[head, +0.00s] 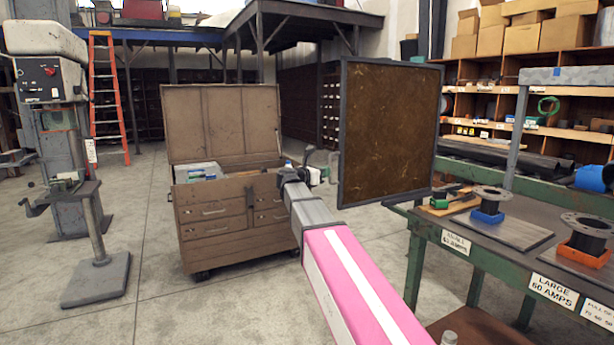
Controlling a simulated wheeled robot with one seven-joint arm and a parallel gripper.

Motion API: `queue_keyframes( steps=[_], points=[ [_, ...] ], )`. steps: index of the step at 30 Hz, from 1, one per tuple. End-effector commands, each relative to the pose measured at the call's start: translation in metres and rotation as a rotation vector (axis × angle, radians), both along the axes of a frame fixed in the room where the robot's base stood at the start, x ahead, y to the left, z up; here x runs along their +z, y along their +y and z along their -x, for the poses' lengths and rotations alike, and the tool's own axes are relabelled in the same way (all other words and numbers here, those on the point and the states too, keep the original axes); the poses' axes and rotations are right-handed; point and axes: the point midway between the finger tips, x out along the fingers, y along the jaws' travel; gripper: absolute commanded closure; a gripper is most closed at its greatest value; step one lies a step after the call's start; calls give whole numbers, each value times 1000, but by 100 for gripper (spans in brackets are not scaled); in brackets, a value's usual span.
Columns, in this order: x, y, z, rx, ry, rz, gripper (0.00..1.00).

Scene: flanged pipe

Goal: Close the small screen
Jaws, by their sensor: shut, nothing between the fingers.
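The small screen (390,135) is a brown, mottled panel in a dark grey frame. It stands upright at the left end of the green workbench, its broad face turned mostly toward me. My gripper (322,172) is at the end of my outstretched arm, just left of the screen's lower left edge. It is small in the picture, and its fingers are shut and empty. I cannot tell whether it touches the screen's frame or is apart from it. The side of the screen facing away is hidden.
The green workbench (450,222) on the right bears flanged pipe parts (490,200). A brown tool chest (215,225) with its lid up stands behind my gripper. A drill press (55,110) stands at left. Concrete floor (160,290) is clear at the front left.

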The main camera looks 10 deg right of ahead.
Motion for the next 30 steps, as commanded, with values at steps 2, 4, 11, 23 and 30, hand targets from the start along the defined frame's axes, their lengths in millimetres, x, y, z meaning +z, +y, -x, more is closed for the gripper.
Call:
queue_keyframes(
  steps=[2,4,11,23,30],
  points=[
    [0,-30,-11,-6,0,0,100],
    [0,-54,-19,-5,0,0,100],
    [0,-129,-45,-4,1,-1,100],
    [0,-218,-75,0,0,-1,100],
    [0,-236,-80,1,0,-1,100]
  ],
)
